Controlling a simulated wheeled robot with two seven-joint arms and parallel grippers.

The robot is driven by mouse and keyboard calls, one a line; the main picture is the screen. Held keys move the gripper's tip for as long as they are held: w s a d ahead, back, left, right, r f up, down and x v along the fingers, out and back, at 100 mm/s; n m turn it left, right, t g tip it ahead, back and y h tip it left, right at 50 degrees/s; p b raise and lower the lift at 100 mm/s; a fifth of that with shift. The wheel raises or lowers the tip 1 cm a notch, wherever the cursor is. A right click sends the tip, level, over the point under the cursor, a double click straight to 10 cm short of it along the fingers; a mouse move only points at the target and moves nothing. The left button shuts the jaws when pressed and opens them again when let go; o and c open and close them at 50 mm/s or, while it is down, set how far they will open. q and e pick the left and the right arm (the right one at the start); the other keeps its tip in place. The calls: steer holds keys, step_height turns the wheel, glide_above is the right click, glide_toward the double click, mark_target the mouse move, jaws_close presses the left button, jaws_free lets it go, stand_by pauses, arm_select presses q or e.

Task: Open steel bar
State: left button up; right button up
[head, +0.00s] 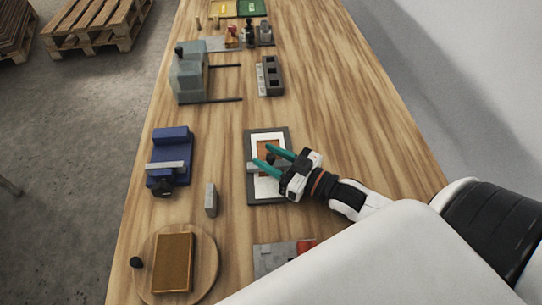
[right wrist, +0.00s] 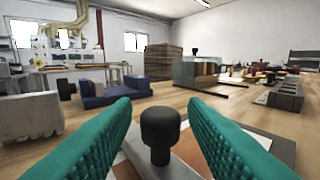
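A grey frame (head: 281,199) lies on the bench with a white sheet (head: 266,188) and a brown panel (head: 264,146) in it. A short grey steel bar (head: 252,167) lies across the frame, its right part hidden by my gripper. A black knob (head: 271,158) stands on or beside the bar; it also shows upright in the right wrist view (right wrist: 160,131). My right gripper (head: 262,156) is open, with teal fingers on either side of the knob. Gaps show between knob and fingers in the right wrist view. My left gripper is not in view.
A blue clamp-like fixture (head: 171,142) with a grey bar and a small grey block (head: 210,199) are left of the frame. A round wooden board (head: 208,261) is nearer. A grey box-shaped device (head: 187,78) and dark slotted block (head: 270,76) stand farther back. Bench right of the frame is clear.

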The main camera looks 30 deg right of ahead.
mark_target(274, 186)
jaws_close()
steer(key=s, duration=0.1)
steer(key=s+a+p, duration=0.1)
steer(key=s, duration=0.1)
steer(key=s+a+p, duration=0.1)
steer(key=shift+s, duration=0.3)
jaws_free()
steer(key=shift+w, duration=0.1)
